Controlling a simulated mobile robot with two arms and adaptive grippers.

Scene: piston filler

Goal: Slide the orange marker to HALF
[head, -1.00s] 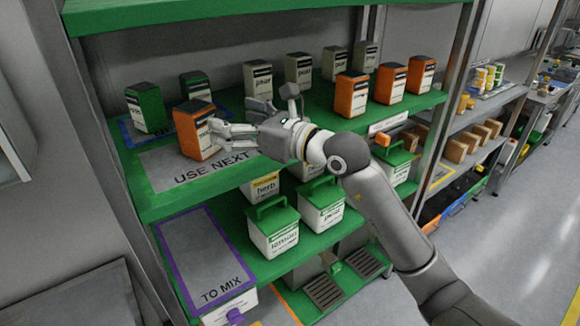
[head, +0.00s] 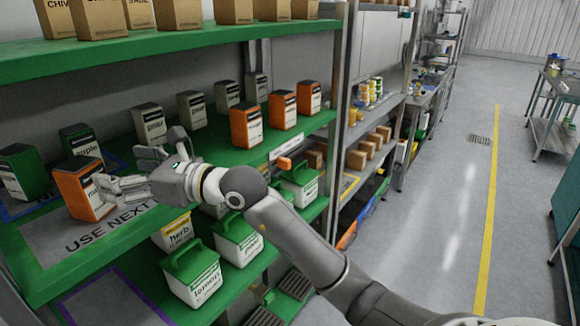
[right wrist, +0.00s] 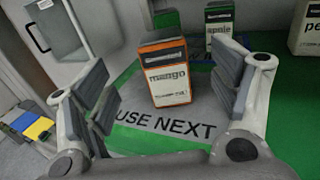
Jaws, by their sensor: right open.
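The orange marker (head: 284,163) is a small orange block at the front edge of the green middle shelf, just below a white label strip (head: 287,147). Any scale markings around it are too small to read. My right gripper (head: 125,172) is open at the left part of that shelf, well left of the marker. The marker is not in the right wrist view. My left gripper is not in view.
Green, grey and orange boxes (head: 246,126) stand on the middle shelf (head: 215,150). Brown boxes (head: 180,14) fill the top shelf. White bins with green lids (head: 191,275) stand on the lower shelf. The floor (head: 440,190) on the right is open.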

